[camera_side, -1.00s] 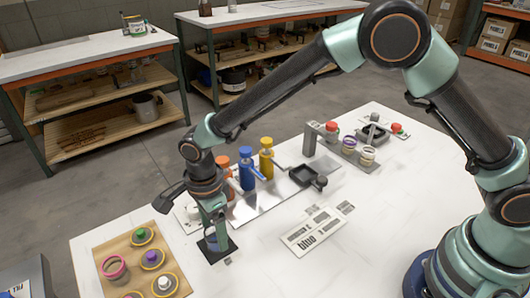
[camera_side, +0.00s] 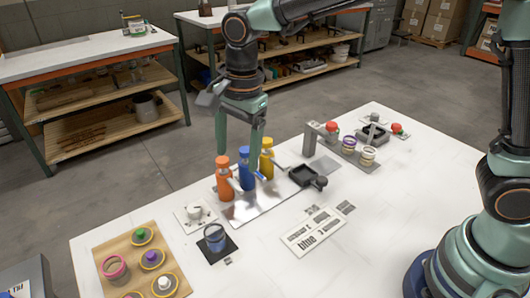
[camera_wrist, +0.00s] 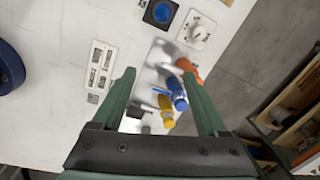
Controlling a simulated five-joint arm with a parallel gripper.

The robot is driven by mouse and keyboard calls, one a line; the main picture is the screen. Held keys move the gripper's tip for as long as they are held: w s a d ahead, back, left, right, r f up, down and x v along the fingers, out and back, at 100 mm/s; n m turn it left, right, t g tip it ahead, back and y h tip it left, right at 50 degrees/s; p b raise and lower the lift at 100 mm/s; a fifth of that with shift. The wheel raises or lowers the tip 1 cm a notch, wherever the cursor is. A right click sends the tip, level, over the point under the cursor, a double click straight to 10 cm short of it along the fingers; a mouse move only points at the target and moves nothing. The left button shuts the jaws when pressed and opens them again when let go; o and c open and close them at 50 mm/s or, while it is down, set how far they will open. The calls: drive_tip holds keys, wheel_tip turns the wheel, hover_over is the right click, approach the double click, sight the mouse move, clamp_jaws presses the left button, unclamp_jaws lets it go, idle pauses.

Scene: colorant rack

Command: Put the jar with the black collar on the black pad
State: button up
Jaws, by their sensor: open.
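A jar with blue contents and a dark collar (camera_side: 215,238) stands upright on the black pad (camera_side: 231,249), near the table's front left. In the wrist view the jar (camera_wrist: 160,13) shows from above, with the black pad (camera_wrist: 147,16) around it. My gripper (camera_side: 238,160) is open and empty, raised over the pump bottles behind the pad. Its two green fingers (camera_wrist: 158,74) are spread wide in the wrist view. They are clear of the jar.
Orange (camera_side: 223,180), blue (camera_side: 246,170) and yellow (camera_side: 266,158) pump bottles stand on a metal plate below my gripper. A wooden tray of jars (camera_side: 108,248) lies at front left. A white printed card (camera_side: 313,232) lies right of the pad. The front middle is clear.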

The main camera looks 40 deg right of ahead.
drive_tip(key=s+d+r+n+t, duration=0.2)
drive_tip(key=s+d+n, duration=0.3)
drive_tip(key=d, duration=0.5)
drive_tip(key=s+d+r+n+t, duration=0.2)
drive_tip(key=s+d+n, duration=0.3)
drive_tip(key=d+n, duration=0.4)
drive_tip(key=shift+s+d+r+t+h, duration=0.3)
drive_tip(key=shift+d+r, duration=0.3)
drive_tip(key=shift+d, duration=0.45)
